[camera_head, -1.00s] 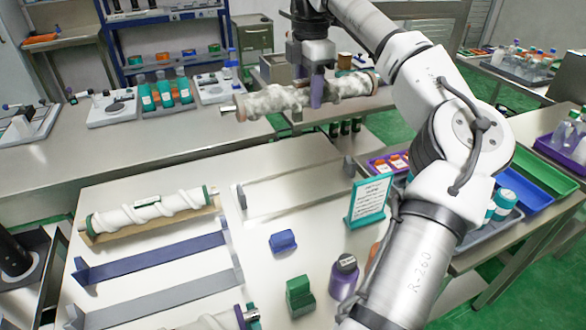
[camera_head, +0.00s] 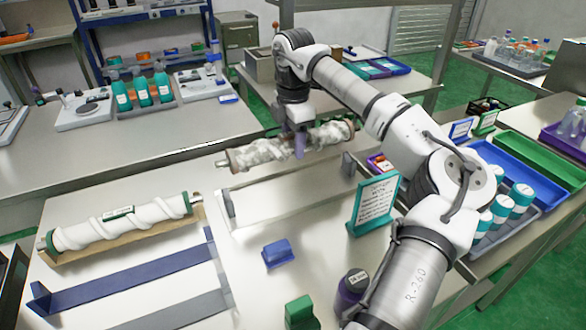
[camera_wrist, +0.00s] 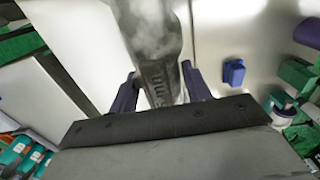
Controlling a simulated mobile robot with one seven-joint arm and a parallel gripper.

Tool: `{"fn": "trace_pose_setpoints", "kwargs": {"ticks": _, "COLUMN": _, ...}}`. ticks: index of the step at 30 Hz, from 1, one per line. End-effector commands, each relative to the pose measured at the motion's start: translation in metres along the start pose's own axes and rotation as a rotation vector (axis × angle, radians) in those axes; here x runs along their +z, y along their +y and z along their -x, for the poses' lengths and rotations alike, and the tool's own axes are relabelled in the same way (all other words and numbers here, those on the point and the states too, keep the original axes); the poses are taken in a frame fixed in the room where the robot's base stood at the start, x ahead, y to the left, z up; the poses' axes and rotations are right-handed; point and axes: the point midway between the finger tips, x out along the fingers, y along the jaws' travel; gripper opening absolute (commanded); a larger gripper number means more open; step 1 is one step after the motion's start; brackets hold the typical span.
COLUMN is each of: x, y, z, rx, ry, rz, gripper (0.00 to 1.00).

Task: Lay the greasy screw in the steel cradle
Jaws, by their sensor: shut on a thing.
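The greasy screw (camera_head: 268,151), a mottled grey-white shaft with brownish end collars, is held roughly level. My gripper (camera_head: 299,148) is shut around its middle from above. In the wrist view my gripper's dark purple fingers (camera_wrist: 158,88) flank the screw (camera_wrist: 150,35), whose far end runs out of frame. A long pale, shiny cradle (camera_head: 290,192) with grey end plates, which looks like the steel one, lies empty on the white table just below and in front of the screw. The screw appears above it, apart from it. The gap's exact size is hard to judge.
A white screw (camera_head: 125,222) rests in a wooden cradle at left. An empty blue cradle (camera_head: 130,275) and a grey one (camera_head: 185,310) lie nearer. A teal sign (camera_head: 374,203) stands right of the pale cradle. A blue block (camera_head: 277,253) and a purple bottle (camera_head: 351,288) stand in front.

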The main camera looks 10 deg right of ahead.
Motion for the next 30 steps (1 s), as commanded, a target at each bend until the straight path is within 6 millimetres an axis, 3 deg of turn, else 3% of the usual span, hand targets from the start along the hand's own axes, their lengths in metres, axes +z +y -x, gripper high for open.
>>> {"fn": "trace_pose_setpoints", "kwargs": {"ticks": 6, "x": -0.001, "y": 0.000, "z": -0.038, "rx": 0.001, "ry": 0.002, "rz": 0.001, "gripper": 0.04}}
{"fn": "trace_pose_setpoints", "kwargs": {"ticks": 14, "x": 0.000, "y": 0.000, "z": -0.056, "rx": 0.000, "ry": 0.000, "rz": 0.001, "gripper": 0.04}}
{"fn": "trace_pose_setpoints", "kwargs": {"ticks": 21, "x": -0.001, "y": 0.000, "z": -0.088, "rx": 0.001, "ry": 0.002, "rz": 0.001, "gripper": 0.04}}
{"fn": "trace_pose_setpoints", "kwargs": {"ticks": 30, "x": 0.000, "y": 0.000, "z": -0.092, "rx": 0.003, "ry": -0.001, "rz": 0.001, "gripper": 0.04}}
